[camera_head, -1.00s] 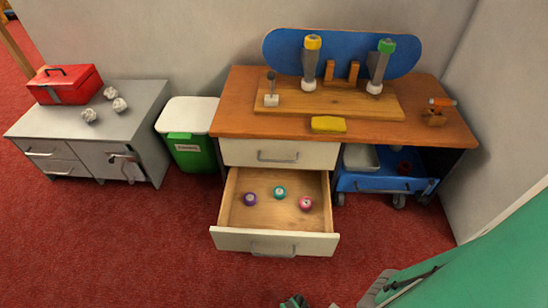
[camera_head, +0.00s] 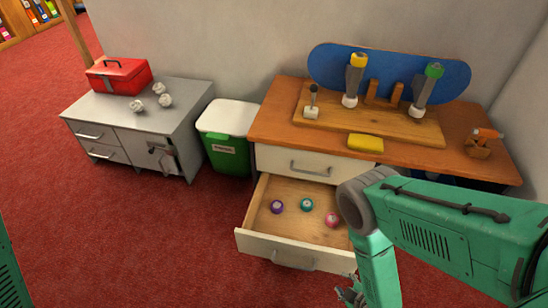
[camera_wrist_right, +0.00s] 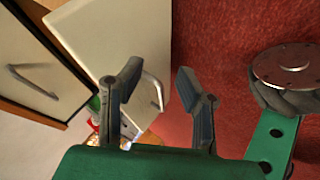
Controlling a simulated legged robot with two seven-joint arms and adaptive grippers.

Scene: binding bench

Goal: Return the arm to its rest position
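My right arm (camera_head: 430,225) comes in from the right and crosses in front of the bench. Its gripper (camera_head: 350,288) hangs low, by the front right corner of the open drawer (camera_head: 262,245), partly cut off by the picture's lower edge. In the right wrist view the two fingers of the right gripper (camera_wrist_right: 160,95) are apart with nothing between them. The drawer's white front (camera_wrist_right: 125,35) and handle show behind the fingers. A green part of my left arm (camera_head: 10,270) shows at the lower left edge; the left gripper is out of view.
The drawer holds a purple (camera_head: 277,206), a teal (camera_head: 306,205) and a pink (camera_head: 331,219) round item. A green bin (camera_head: 228,155) and grey cabinet (camera_head: 135,120) stand left. The bench top (camera_head: 275,120) carries a yellow sponge (camera_head: 365,143). Red floor (camera_head: 150,240) is clear at left.

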